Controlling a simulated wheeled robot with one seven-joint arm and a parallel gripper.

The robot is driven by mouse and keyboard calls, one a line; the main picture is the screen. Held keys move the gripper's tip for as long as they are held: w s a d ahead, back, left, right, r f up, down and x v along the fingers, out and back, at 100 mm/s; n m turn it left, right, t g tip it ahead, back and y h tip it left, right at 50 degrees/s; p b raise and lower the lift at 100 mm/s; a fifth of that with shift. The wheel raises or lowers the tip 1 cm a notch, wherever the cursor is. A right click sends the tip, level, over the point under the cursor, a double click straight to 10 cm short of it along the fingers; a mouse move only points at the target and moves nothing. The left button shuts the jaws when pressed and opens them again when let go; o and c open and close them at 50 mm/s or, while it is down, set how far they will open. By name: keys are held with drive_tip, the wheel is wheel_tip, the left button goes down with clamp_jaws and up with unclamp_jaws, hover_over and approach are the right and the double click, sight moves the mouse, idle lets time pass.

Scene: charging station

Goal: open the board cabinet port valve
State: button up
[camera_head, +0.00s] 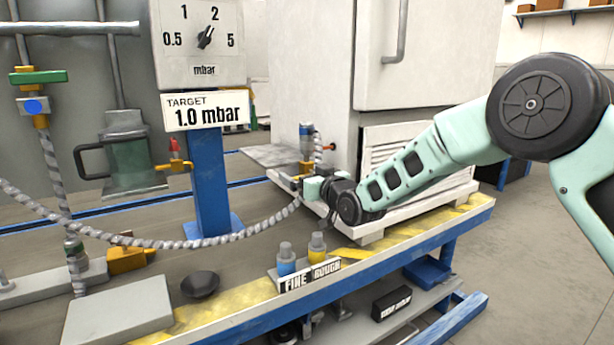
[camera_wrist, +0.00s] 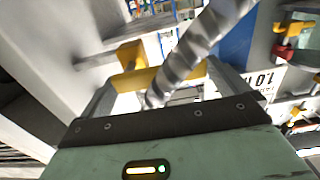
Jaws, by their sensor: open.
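The white cabinet (camera_head: 425,55) stands on a pale base at the back of the bench. A small valve assembly with a blue-banded upright cylinder (camera_head: 306,138) is at its left side, with yellow fittings (camera_head: 296,178) below, where a corrugated hose (camera_head: 240,235) ends. My gripper (camera_head: 312,187) is at these fittings, its fingers mostly hidden in the head view. In the wrist view my gripper (camera_wrist: 163,82) is open, with a yellow piece (camera_wrist: 155,76) between or just beyond its fingers. The grey hose (camera_wrist: 205,40) crosses in front of the right finger. I cannot tell whether the fingers touch the yellow piece.
A gauge (camera_head: 203,40) with a "1.0 mbar" target sign (camera_head: 207,111) stands on a blue post (camera_head: 212,185) to the left. A red-handled valve (camera_head: 174,152) is beside it. Open floor lies at right.

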drive_tip(key=c, duration=1.2)
drive_tip(key=shift+o, duration=0.2)
drive_tip(key=shift+f, duration=0.1)
drive_tip(key=n+b, duration=0.1)
drive_tip(key=f+n, duration=0.1)
drive_tip(key=n, duration=0.1)
drive_tip(key=shift+s+a+f+b, duration=0.1)
drive_tip(key=shift+b, duration=0.3)
drive_tip(key=n+b, duration=0.1)
drive_tip(key=n, duration=0.1)
drive_tip(key=f+n, duration=0.1)
drive_tip(key=n, duration=0.1)
drive_tip(key=n+b, duration=0.1)
drive_tip(key=n, duration=0.1)
drive_tip(key=shift+d+f+b, duration=0.2)
drive_tip(key=shift+f+b, duration=0.15)
drive_tip(key=shift+w+d+f+n+b, duration=0.3)
drive_tip(key=shift+n+b, duration=0.4)
drive_tip(key=shift+n, duration=0.8)
drive_tip(key=shift+w+d+f+n+b, duration=0.3)
drive_tip(key=shift+n+b, duration=0.45)
drive_tip(key=shift+n, duration=0.75)
drive_tip(key=shift+w+d+f+n+b, duration=0.3)
drive_tip(key=shift+n+b, duration=0.4)
drive_tip(key=shift+n, duration=0.8)
drive_tip(key=shift+s+d, duration=0.1)
